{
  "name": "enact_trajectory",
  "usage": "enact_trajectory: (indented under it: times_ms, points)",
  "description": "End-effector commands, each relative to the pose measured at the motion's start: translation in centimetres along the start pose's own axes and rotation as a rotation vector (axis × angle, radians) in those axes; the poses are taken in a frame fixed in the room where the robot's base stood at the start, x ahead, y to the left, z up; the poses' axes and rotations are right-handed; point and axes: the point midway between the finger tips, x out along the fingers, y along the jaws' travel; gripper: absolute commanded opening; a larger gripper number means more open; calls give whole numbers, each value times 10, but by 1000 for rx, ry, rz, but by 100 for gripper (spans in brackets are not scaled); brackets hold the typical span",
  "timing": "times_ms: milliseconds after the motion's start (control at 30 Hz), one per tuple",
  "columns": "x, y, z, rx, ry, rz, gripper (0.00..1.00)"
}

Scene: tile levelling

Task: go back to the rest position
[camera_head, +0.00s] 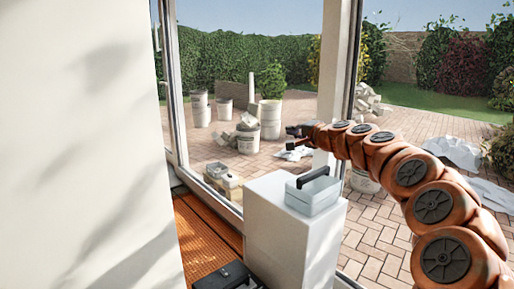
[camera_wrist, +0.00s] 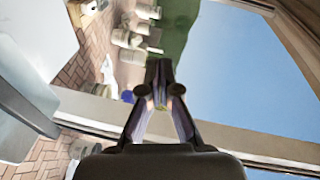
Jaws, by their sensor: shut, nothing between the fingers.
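My orange arm reaches in from the right side of the head view and ends in my gripper (camera_head: 294,138), small and dark, held in the air in front of the patio beyond the window frame. In the wrist view the fingers of my gripper (camera_wrist: 159,70) meet at their tips, with nothing between them. The gripper is above and left of a pale box with a dark handle (camera_head: 313,195), apart from it. No rest position is marked in either view.
The box stands on a white pedestal (camera_head: 275,240) near the window post (camera_head: 335,70). A black case (camera_head: 228,276) lies low in front. Buckets (camera_head: 271,118) and rubble stand on the brick patio outside. A white wall (camera_head: 80,150) fills the left. The wrist view is tilted.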

Motion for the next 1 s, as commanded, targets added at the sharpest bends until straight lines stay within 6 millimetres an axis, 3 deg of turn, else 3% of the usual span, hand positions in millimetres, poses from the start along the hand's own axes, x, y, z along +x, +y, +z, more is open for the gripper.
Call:
enact_trajectory:
  times_ms: [33, 100, 267, 400, 500, 700, 900, 1000]
  points:
    - [-9, -7, 30, -44, -70, 15, 0]
    - [-22, -8, 70, -107, -161, 47, 0]
    - [-63, 7, 155, -254, -361, 145, 0]
    - [-112, 40, 214, -380, -514, 261, 0]
    - [-152, 74, 246, -461, -613, 363, 0]
    - [-243, 149, 286, -582, -781, 595, 0]
    - [-342, 221, 299, -633, -910, 851, 0]
    - [-388, 248, 301, -636, -957, 966, 0]
